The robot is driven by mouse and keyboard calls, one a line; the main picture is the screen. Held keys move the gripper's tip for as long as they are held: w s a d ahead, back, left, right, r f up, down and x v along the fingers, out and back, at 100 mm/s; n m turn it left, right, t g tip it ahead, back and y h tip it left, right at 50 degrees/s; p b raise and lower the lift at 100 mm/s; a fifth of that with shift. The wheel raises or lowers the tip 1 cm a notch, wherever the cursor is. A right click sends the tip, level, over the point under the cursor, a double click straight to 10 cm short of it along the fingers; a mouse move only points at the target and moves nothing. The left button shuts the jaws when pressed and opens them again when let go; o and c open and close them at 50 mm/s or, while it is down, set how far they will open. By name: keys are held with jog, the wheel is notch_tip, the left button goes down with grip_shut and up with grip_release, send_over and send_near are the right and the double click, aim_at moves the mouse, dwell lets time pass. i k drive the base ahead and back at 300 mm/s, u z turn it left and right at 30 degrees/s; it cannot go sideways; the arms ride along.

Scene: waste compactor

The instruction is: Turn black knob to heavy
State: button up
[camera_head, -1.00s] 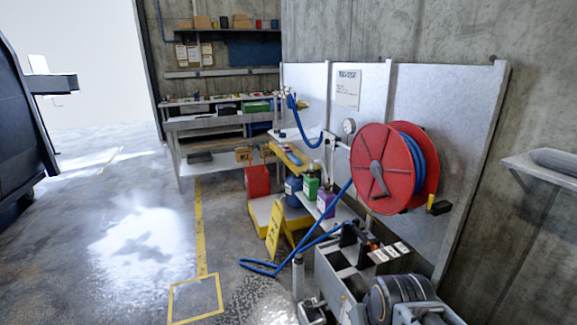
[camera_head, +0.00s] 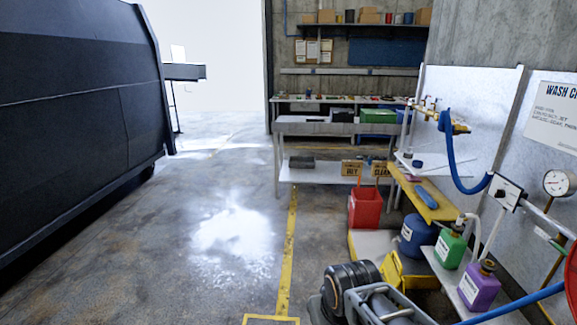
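A small white plate with a dark knob-like part (camera_head: 501,193) is mounted on the wash panel at the right, where the blue hose meets the pipe. It may be the black knob. Its pointer and any "heavy" marking are too small to read. Part of my arm (camera_head: 352,288) shows at the bottom centre, well below and left of the plate and apart from it. My gripper's fingertips cannot be made out.
A pressure gauge (camera_head: 558,183) is right of the plate. A shelf with a green bottle (camera_head: 450,248) and a purple bottle (camera_head: 479,287) stands below. A red bin (camera_head: 364,208) and a workbench (camera_head: 330,127) are farther back. A dark container (camera_head: 80,110) fills the left. The middle floor is open.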

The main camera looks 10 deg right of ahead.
aim_at(500, 193)
jog(key=z, duration=0.35)
jog(key=i, duration=1.9)
jog(key=z, duration=1.4)
jog(key=i, duration=0.65)
jog(key=z, duration=0.35)
